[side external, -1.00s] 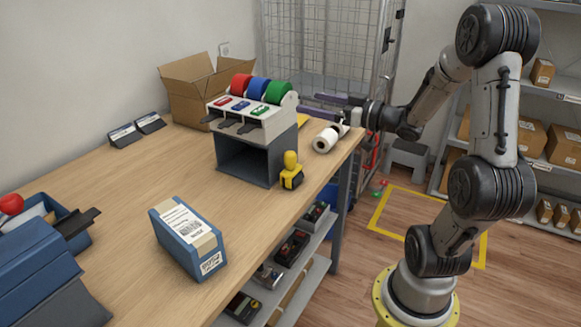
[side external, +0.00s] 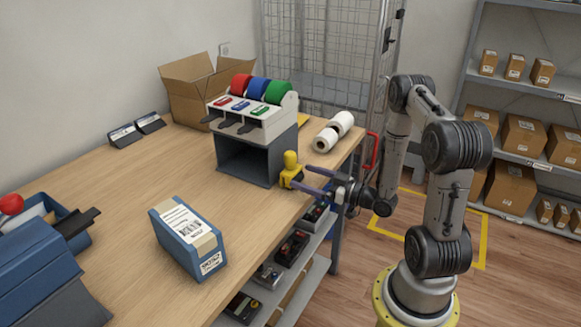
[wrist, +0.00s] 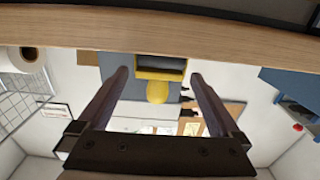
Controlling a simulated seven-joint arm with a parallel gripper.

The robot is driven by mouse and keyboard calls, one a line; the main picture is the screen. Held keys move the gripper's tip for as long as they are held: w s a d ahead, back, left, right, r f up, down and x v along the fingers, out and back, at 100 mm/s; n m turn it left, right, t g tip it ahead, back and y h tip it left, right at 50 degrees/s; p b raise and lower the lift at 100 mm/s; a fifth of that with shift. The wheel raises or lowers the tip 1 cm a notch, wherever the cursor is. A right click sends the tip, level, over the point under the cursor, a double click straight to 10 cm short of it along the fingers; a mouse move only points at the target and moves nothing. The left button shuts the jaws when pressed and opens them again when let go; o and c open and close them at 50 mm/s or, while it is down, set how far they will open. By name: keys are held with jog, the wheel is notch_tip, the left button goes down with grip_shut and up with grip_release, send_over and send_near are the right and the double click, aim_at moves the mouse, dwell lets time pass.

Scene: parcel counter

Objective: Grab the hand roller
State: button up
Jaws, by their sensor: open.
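The hand roller (side external: 291,171), with a yellow handle and a yellow frame around a dark part, stands upright near the counter's right edge, in front of the dispenser. In the wrist view the hand roller (wrist: 157,92) appears upside down, between my fingers in the picture. My gripper (side external: 302,177) is open and empty, reaching in level from the right. Its fingertips are close to the roller; I cannot tell whether they touch it. The wrist view shows my gripper (wrist: 158,73) with both fingers well apart.
The grey dispenser (side external: 247,160) with red, blue and green rolls stands close behind the roller. White paper rolls (side external: 326,139) lie near the back right edge. A blue labelled box (side external: 178,246) stands nearer the front. The counter (side external: 120,195) between is mostly clear.

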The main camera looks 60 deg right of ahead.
aim_at(297, 173)
jog(key=shift+w, duration=2.7)
jog(key=c, duration=1.2)
jog(key=shift+r, duration=0.1)
